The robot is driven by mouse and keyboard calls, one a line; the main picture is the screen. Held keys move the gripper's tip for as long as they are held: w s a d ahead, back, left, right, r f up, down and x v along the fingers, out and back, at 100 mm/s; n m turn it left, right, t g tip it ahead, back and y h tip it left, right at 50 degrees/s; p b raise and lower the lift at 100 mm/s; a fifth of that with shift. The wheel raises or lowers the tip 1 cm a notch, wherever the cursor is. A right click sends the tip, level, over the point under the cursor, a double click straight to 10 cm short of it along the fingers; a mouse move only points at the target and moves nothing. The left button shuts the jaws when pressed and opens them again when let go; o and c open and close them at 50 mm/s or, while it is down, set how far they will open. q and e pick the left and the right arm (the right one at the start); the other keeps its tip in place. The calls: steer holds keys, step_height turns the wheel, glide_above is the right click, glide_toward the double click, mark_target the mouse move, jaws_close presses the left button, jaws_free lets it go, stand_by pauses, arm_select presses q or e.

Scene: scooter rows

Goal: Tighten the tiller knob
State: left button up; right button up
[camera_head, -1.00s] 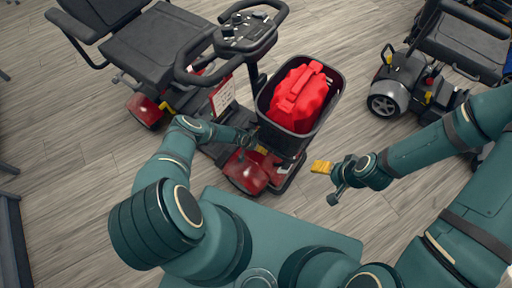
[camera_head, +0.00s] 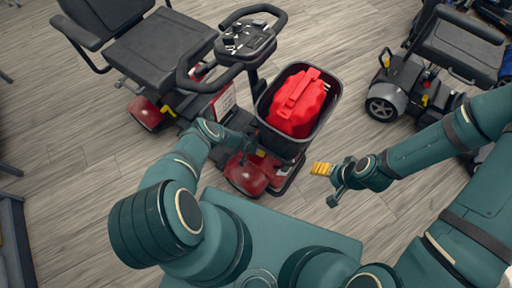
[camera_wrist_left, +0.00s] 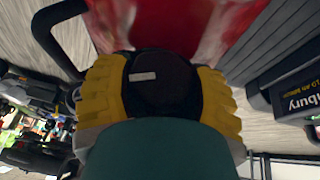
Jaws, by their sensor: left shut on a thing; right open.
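The red mobility scooter has a black tiller (camera_head: 247,42) with loop handlebars. In the left wrist view a round black knob (camera_wrist_left: 162,80) sits between the yellow finger pads of my left gripper (camera_wrist_left: 163,92), which is shut on it. A small pale mark shows on the knob's face. In the head view the left gripper is mostly hidden beside the basket, near the scooter's red front (camera_head: 247,174). My right gripper (camera_head: 322,169) is open and empty, above bare floor to the right of the basket.
A black basket (camera_head: 264,105) on the scooter's front holds a red container (camera_head: 298,102). The scooter's black seat (camera_head: 160,45) is behind the tiller. A grey scooter (camera_head: 400,85) stands at the right. The wood floor (camera_head: 345,125) between the scooters is clear.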

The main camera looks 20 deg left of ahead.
arm_select(q)
steer(key=shift+s, duration=0.1)
stand_by(0.3)
steer(key=o, duration=1.2)
steer(key=shift+r, duration=0.1)
steer(key=shift+d+r, duration=0.1)
steer(key=shift+r, duration=0.05)
steer(key=shift+r, duration=0.1)
steer(key=shift+r, duration=0.15)
steer(key=shift+s+a+r, duration=0.1)
steer(key=shift+a, duration=0.1)
steer(key=s+a, duration=0.2)
steer(key=s, duration=0.1)
steer(key=s+a, duration=0.2)
steer(key=s, duration=0.2)
steer(key=s+a, duration=0.1)
steer(key=s, duration=0.2)
steer(key=shift+s+a, duration=0.35)
steer(key=shift+a, duration=0.05)
